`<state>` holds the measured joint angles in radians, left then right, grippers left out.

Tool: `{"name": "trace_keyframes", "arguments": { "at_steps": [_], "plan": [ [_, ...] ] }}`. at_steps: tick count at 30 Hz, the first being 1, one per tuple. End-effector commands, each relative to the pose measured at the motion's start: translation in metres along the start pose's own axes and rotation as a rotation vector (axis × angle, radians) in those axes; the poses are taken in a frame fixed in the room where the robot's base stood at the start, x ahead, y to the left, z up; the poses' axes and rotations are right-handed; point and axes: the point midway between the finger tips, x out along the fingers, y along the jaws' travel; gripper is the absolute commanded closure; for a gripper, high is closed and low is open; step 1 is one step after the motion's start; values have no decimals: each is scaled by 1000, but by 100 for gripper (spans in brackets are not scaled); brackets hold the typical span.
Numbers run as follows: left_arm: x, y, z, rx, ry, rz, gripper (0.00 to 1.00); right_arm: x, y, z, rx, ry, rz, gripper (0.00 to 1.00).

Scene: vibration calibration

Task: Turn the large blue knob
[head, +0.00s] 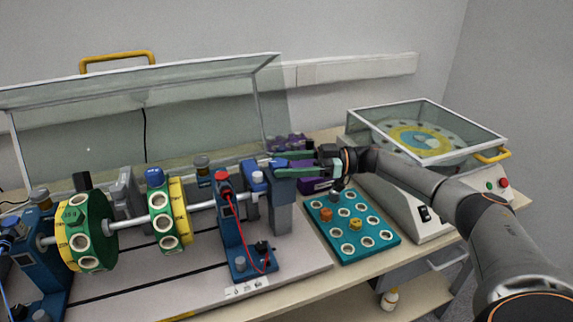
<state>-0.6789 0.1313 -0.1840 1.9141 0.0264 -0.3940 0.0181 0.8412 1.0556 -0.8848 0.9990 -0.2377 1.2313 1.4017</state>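A blue knob (278,163) sits on top of a grey block at the right end of the shaft rig. My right gripper (280,164) reaches in from the right, with its two greenish fingers on either side of this knob. The fingers are apart, but I cannot tell whether they touch the knob, and they partly hide it. My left gripper is not in view.
A teal tray (377,252) with round holes and a few fittings lies right of the rig. A clear-lidded machine (425,110) with a yellow handle stands at the right. A raised clear cover (75,130) is behind the rig. A red cable (243,235) hangs at the front.

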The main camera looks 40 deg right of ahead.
Motion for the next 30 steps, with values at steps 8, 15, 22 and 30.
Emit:
{"name": "trace_keyframes", "arguments": {
  "at_steps": [8,15,22,30],
  "plan": [
    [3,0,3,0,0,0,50,-16,1,2,0,-4,4,32],
    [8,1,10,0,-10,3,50,-56,1,2,0,-2,3,32],
    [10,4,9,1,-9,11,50,-75,0,0,0,0,0,32],
    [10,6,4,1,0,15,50,-75,0,0,0,0,0,32]
  ]
}}
